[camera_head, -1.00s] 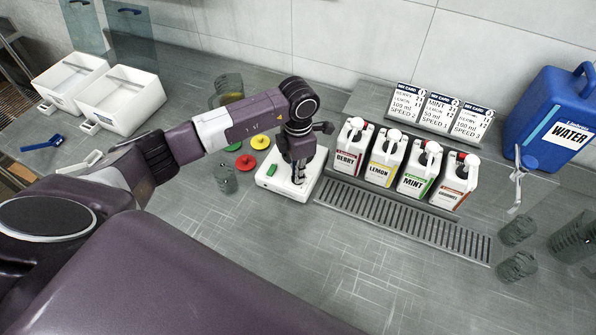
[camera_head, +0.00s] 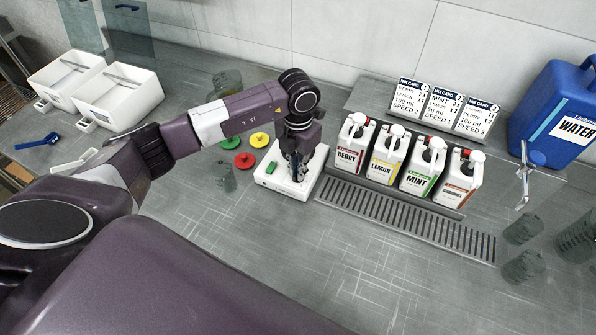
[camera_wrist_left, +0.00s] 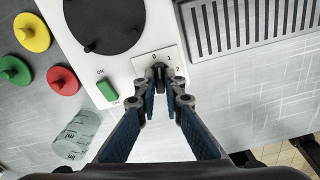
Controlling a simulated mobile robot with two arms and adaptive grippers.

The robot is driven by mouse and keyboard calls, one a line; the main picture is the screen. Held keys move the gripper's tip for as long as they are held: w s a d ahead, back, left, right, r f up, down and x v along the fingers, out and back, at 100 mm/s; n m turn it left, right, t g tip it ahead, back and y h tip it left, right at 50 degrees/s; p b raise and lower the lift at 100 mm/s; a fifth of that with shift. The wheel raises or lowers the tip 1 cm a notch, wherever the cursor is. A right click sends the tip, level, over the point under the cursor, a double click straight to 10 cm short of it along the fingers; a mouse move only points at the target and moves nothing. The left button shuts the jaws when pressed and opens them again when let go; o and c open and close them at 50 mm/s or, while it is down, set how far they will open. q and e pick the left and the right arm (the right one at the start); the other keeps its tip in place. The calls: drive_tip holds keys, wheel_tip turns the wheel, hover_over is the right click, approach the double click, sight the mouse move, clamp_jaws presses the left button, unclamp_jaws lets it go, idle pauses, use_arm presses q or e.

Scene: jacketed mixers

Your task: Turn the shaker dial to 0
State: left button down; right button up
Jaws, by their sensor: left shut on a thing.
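The shaker (camera_head: 268,187) is a white box on the grey counter in the head view. In the left wrist view its white base (camera_wrist_left: 125,72) carries a black round plate (camera_wrist_left: 104,22), a green ON switch (camera_wrist_left: 107,91) and a small dark dial (camera_wrist_left: 159,70) with the marks 0, 1 and 2 around it. My left gripper (camera_wrist_left: 160,85) points down at the dial and is shut on it; it also shows in the head view (camera_head: 297,175). The fingers partly cover the dial, so I cannot tell which mark it points to. My right gripper is not in view.
Red (camera_head: 244,160), yellow (camera_head: 259,139) and green (camera_head: 230,141) lids and a clear cup (camera_head: 223,178) lie left of the shaker. Several labelled bottles (camera_head: 386,155) stand right, behind a drain grate (camera_head: 400,222). The front counter is clear.

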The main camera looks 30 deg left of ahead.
use_arm(q)
drive_tip(key=shift+w+n+b, duration=0.1)
drive_tip(key=shift+n+b, duration=0.25)
drive_tip(key=shift+n, duration=0.85)
drive_tip(key=shift+r, duration=0.1)
drive_tip(key=c, duration=2)
unclamp_jaws()
drive_tip(key=shift+c, duration=0.2)
wheel_tip(320, 180, up, 12)
